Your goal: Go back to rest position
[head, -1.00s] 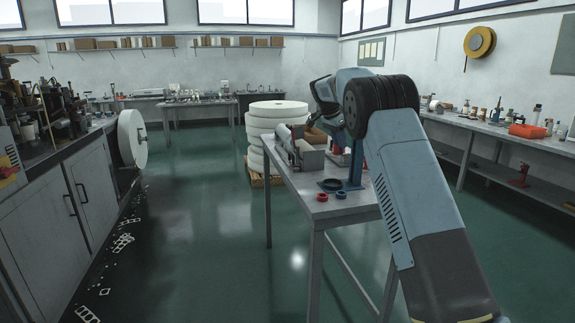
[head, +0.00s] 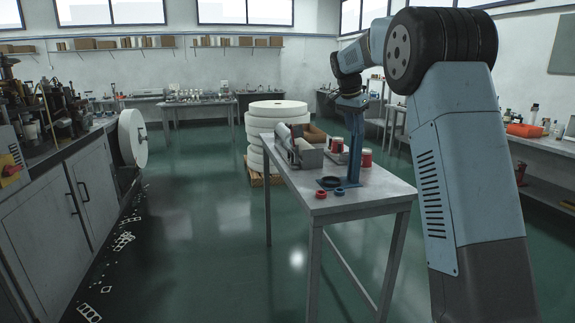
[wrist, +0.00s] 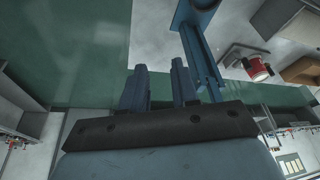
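My gripper (wrist: 161,72) shows in the wrist view with its two dark fingers apart and nothing between them. The blue stand also shows just right of the fingers in the wrist view (wrist: 203,60). I cannot tell the exact gap between gripper and stand.

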